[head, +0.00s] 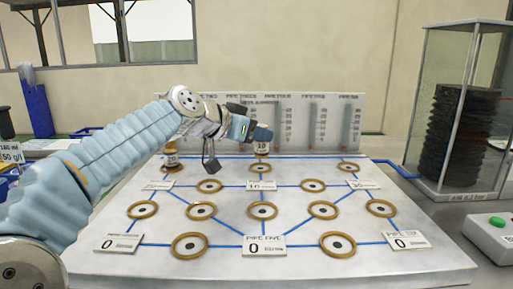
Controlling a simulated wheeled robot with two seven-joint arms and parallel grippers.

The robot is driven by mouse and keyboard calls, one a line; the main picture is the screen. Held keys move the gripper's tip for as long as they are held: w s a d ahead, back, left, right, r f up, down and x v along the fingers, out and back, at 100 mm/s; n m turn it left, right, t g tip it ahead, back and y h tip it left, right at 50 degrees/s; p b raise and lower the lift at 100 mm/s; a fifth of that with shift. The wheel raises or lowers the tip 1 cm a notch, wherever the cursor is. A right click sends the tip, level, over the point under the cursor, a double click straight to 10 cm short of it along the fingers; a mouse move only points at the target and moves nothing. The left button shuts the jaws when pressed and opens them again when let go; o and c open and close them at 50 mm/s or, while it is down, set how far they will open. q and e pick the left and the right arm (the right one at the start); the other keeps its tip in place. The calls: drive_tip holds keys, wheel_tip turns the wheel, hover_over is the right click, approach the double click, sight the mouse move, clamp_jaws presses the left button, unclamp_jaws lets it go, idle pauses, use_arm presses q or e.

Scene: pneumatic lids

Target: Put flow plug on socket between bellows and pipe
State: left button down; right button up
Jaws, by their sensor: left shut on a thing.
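My left arm reaches in from the left, and its gripper (262,133) is above the back middle of the board. It is shut on a small brass-coloured plug with a pale label (262,148), which hangs upright below the fingers. The plug's base is too small to tell whether it touches the board. The black bellows (468,135) stands in a glass case at the right. A brass-ringed socket (346,167) lies at the board's back right, near the hose to the bellows. My right gripper is not in view.
The pale board (290,272) carries several other ringed sockets, joined by blue lines, and small number cards. A gauge panel (336,108) with pipe names stands behind it. Another plug (171,161) stands at the back left. A control box with a green button (492,230) is at right.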

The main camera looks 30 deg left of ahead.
sight(256, 146)
use_arm(q)
drive_tip(key=shift+f, duration=1.5)
drive_tip(key=shift+f, duration=0.1)
drive_tip(key=shift+f+b, duration=0.15)
drive_tip(key=shift+b, duration=0.2)
drive_tip(key=c, duration=0.7)
unclamp_jaws()
drive_tip(key=shift+c, duration=0.2)
